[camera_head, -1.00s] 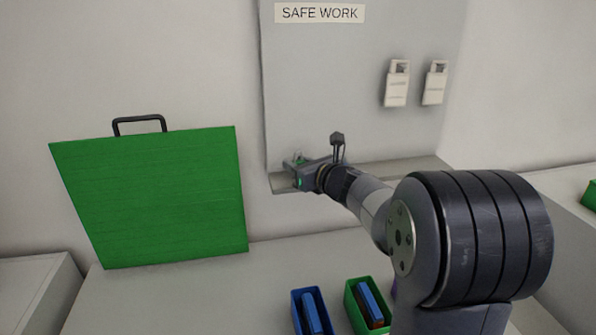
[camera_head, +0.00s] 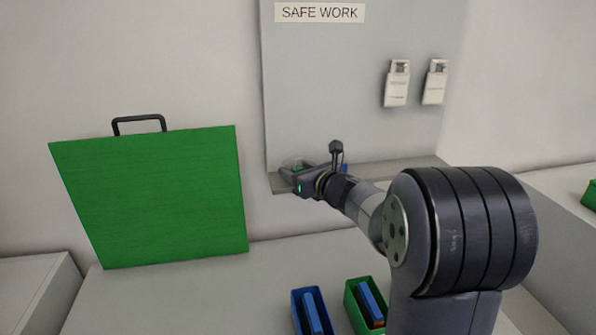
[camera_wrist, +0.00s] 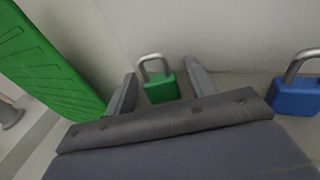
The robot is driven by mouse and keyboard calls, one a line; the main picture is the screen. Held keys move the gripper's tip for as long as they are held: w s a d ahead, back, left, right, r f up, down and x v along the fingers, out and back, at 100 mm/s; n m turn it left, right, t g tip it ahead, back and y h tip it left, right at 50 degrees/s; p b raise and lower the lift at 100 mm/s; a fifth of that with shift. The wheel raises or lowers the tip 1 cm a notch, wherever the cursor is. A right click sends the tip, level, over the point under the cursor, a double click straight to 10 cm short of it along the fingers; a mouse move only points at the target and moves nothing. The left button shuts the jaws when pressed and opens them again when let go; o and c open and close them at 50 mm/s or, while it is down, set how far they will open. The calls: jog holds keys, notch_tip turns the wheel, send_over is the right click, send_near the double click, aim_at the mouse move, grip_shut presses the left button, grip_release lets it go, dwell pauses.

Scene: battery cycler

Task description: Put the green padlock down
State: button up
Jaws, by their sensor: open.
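The green padlock (camera_wrist: 161,88) stands upright on the grey shelf (camera_head: 408,169), its grey shackle up, in the wrist view. My gripper (camera_wrist: 162,82) is open, with one finger on each side of the padlock and a visible gap at each side. In the head view, my gripper (camera_head: 296,174) is at the left end of the shelf below the SAFE WORK board, and the padlock is mostly hidden behind it.
A blue padlock (camera_wrist: 295,95) stands on the shelf to the right of my gripper. Two white tags (camera_head: 397,84) hang on the board (camera_head: 330,90). A large green panel with a handle (camera_head: 155,195) leans at the left. Blue (camera_head: 297,310) and green (camera_head: 352,305) bins stand below.

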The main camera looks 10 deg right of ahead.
jog(key=shift+r, duration=0.1)
jog(key=shift+r+p, duration=0.2)
jog(key=shift+p, duration=0.2)
jog(key=b+v, duration=0.2)
jog(key=v, duration=1)
jog(key=shift+f, duration=0.2)
jog(key=x, duration=0.6)
jog(key=p+x, duration=0.1)
jog(key=x, duration=0.5)
jog(key=shift+f, duration=0.25)
jog(key=shift+r+p, duration=0.35)
jog(key=shift+s+f, duration=0.1)
